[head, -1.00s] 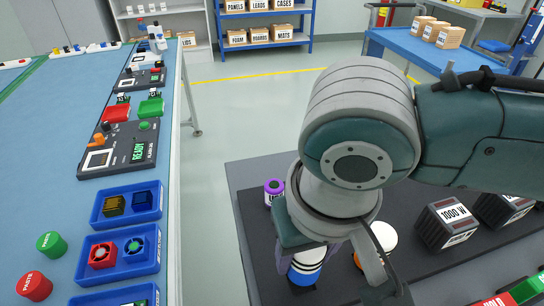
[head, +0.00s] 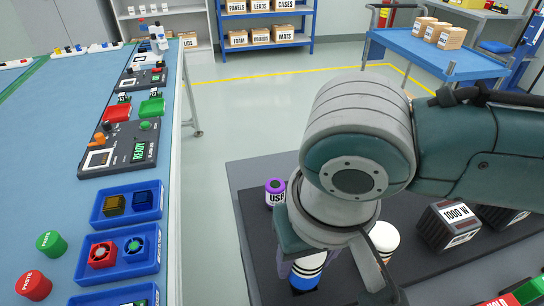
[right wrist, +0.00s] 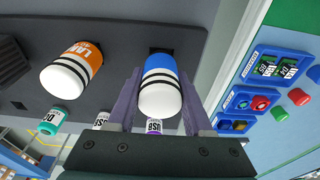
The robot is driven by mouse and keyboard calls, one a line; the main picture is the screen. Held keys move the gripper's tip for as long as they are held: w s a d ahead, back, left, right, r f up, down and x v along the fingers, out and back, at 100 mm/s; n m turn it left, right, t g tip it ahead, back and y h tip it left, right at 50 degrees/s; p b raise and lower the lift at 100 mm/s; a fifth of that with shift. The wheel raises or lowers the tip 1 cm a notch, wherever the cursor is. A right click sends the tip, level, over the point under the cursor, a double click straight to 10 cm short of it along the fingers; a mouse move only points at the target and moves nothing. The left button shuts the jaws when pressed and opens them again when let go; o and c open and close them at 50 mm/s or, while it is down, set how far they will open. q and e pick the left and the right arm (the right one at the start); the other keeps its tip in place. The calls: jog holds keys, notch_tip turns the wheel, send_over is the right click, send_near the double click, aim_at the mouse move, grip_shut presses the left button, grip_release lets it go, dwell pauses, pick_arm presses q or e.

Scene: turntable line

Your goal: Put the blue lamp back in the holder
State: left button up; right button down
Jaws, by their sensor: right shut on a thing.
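The blue lamp (right wrist: 160,88) has a blue body, black stripes and a white domed top. It stands between the two fingers of my right gripper (right wrist: 158,105), which is shut on it. In the head view the lamp (head: 306,272) shows below my right wrist, partly hidden by the gripper (head: 325,262). A dark square opening (right wrist: 160,50) in the dark board shows at the lamp's blue end; I cannot tell whether the lamp is seated in it. My left gripper is not in view.
An orange lamp (right wrist: 76,68) stands beside the blue one; its white top (head: 384,240) shows in the head view. A purple USB cylinder (head: 275,192) and a 1000 W block (head: 450,224) are on the dark board (head: 262,236). The blue table (head: 60,130) is at left.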

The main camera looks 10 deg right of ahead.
jog(key=shift+f+b, duration=0.3)
jog(key=shift+f, duration=0.45)
jog(key=shift+c, duration=1.1)
grip_release()
jog(key=shift+r, duration=0.1)
